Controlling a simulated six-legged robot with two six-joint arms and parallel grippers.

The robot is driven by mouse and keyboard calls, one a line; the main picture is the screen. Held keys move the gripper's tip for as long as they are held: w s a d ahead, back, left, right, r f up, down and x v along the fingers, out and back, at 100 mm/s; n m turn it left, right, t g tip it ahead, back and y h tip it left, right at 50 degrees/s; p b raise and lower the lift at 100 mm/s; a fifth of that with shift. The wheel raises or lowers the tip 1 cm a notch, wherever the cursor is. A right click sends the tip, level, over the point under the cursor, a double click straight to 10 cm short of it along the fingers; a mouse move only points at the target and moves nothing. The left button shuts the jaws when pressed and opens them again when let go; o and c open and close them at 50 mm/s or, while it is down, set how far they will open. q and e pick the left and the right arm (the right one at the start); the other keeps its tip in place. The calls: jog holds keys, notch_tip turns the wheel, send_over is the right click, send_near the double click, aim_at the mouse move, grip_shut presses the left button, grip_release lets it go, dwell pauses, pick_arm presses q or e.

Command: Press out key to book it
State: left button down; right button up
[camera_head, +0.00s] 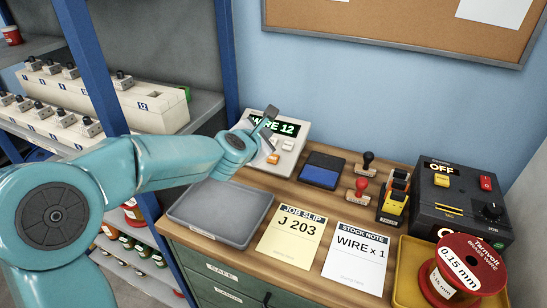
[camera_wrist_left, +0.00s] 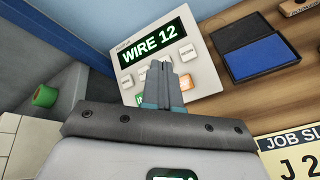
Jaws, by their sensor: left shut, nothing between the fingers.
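The booking terminal (camera_head: 294,123) stands at the back left of the bench, its green display (camera_wrist_left: 153,46) reading "WIRE 12". Below the display are several small keys, among them a white key (camera_wrist_left: 187,52) and an orange-lit one (camera_wrist_left: 186,82). A key with green lettering (camera_wrist_left: 141,99) is partly hidden by my fingers, and I cannot read which key is marked out. My left gripper (camera_head: 268,117) is shut and empty over the terminal. In the left wrist view its fingertips (camera_wrist_left: 160,66) lie across the keypad; contact cannot be told. My right gripper is out of view.
A grey tray (camera_head: 186,212), job slip "J 203" (camera_head: 291,235) and stock note "WIRE x 1" (camera_head: 355,251) lie in front. An ink pad (camera_head: 322,171), stamps (camera_head: 361,187), black power unit (camera_head: 440,215) and wire spool (camera_head: 468,265) stand right. Blue shelving (camera_head: 88,60) is left.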

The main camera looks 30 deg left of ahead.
pick_arm(q)
jog(key=f, duration=0.1)
jog(key=b, duration=0.5)
send_over(273, 159)
jog(key=s, duration=0.3)
notch_tip(273, 159, down, 6)
jog(key=shift+d+r, duration=0.1)
jog(key=shift+r, duration=0.1)
jog(key=shift+w+f+b, duration=0.4)
jog(key=shift+f+b, duration=0.25)
jog(key=shift+f, duration=0.1)
dwell(0.4)
jog(key=shift+w+f+b, duration=0.2)
jog(key=shift+f+b, duration=0.2)
jog(key=shift+w+f+b, duration=0.1)
jog(key=shift+f+b, duration=0.25)
jog(key=shift+f, duration=0.05)
dwell(0.6)
jog(key=shift+r, duration=0.2)
jog(key=shift+s+r+p, duration=0.3)
jog(key=shift+r+p, duration=0.25)
jog(key=shift+r, duration=0.05)
